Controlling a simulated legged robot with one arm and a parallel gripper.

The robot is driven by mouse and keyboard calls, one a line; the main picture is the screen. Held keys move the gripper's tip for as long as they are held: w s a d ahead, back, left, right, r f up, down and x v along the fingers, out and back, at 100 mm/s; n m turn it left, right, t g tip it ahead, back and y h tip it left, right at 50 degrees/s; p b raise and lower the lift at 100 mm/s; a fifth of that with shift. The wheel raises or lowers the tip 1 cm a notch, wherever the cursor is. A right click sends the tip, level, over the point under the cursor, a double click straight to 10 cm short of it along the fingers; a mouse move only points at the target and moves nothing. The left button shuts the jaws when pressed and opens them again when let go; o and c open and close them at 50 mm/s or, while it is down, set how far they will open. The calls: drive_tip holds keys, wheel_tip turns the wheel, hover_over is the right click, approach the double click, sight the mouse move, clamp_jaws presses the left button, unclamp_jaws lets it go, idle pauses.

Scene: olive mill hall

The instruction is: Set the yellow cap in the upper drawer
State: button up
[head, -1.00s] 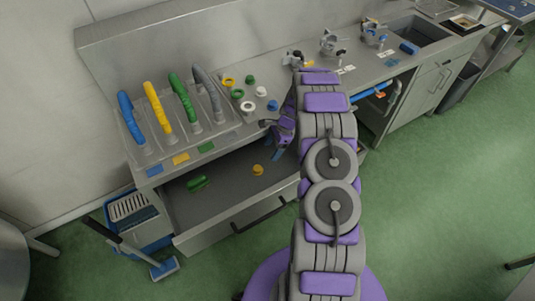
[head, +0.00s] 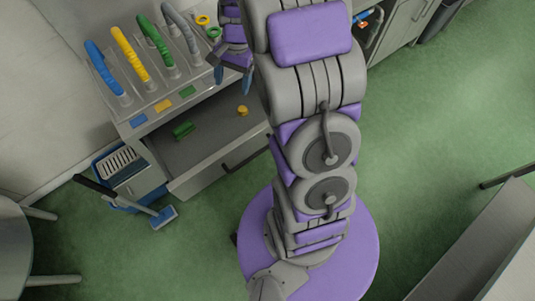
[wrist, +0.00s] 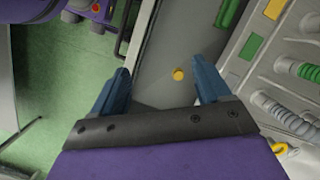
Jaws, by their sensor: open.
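The yellow cap (head: 242,110) lies on the floor of the open upper drawer (head: 205,139), toward its right part. It also shows in the wrist view (wrist: 179,74), beyond and between my fingertips. My gripper (head: 232,76) is open and empty, above and behind the drawer in the head view. In the wrist view its two blue fingers (wrist: 163,84) are spread apart, with nothing between them. The cap is clear of both fingers.
A green object (head: 182,131) lies in the drawer left of the cap. Several coloured hose handles (head: 133,55) stand on the counter above. A blue bin (head: 128,168) and a blue-headed brush (head: 163,217) stand left of the drawer. Green floor is free in front.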

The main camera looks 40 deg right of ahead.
drive_tip(key=s+a+r+n+h, duration=0.1)
drive_tip(key=s+a+r+n, duration=0.25)
drive_tip(key=s, duration=0.25)
drive_tip(key=s+a+r+n, duration=0.2)
drive_tip(key=s+a+r, duration=0.1)
drive_tip(key=s+r, duration=0.25)
drive_tip(key=s+a+r+n+h, duration=0.1)
drive_tip(key=s+n, duration=0.4)
drive_tip(key=s, duration=1.2)
drive_tip(key=shift+s+a+r+n+g+h, duration=0.25)
drive_tip(key=shift+a+r+n+g+h, duration=0.05)
drive_tip(key=shift+a+n+g+h, duration=0.1)
